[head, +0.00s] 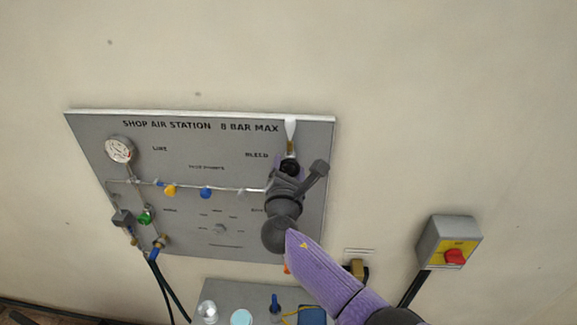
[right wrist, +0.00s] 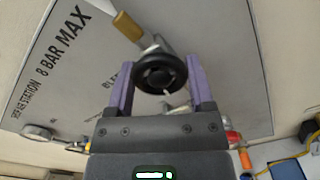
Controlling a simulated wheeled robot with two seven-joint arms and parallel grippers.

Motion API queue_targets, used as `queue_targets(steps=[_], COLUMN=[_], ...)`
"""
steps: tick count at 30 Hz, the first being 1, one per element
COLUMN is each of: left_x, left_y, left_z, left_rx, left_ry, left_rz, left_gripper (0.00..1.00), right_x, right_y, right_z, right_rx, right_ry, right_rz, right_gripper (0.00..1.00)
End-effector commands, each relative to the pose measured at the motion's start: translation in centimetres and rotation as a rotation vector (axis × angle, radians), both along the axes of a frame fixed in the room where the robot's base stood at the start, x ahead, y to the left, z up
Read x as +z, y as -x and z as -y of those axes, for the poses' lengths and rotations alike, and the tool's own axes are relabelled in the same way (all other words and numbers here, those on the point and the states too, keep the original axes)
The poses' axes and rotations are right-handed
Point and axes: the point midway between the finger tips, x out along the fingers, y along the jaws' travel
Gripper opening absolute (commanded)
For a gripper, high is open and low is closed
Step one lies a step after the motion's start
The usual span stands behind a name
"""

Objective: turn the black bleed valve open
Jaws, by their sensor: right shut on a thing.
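The black bleed valve (right wrist: 160,73) is a round black hand wheel on a metal fitting at the right end of the air station panel (head: 90,142). In the head view the valve (head: 289,166) shows just beyond my right gripper (head: 287,174), which partly covers it. In the right wrist view the purple fingers of my right gripper (right wrist: 160,64) stand on either side of the wheel and are shut on it. A pale mark shows on the wheel's face. I cannot tell how far the valve is turned. My left gripper is not in view.
A gauge (head: 119,149), a yellow knob (head: 170,190), a blue knob (head: 206,193) and a green knob (head: 146,216) sit along the panel's pipework. A grey shelf (head: 225,289) with small items is below. A red-and-yellow switch box (head: 447,243) is at right.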

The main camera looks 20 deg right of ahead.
Motion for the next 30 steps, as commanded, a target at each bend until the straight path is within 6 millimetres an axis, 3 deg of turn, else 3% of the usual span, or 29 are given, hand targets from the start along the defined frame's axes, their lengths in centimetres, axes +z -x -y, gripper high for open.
queue_targets(steps=[12, 30], left_x=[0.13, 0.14], left_y=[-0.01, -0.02], left_z=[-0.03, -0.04], left_rx=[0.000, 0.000], left_ry=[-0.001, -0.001], left_rz=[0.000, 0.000], left_gripper=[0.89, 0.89], right_x=[0.09, 0.04], right_y=[-0.02, 0.00], right_z=[0.06, 0.05], right_rx=[-0.002, -0.001], right_ry=[0.217, 0.274], right_rz=[-0.081, -0.104], right_gripper=[0.09, 0.09])
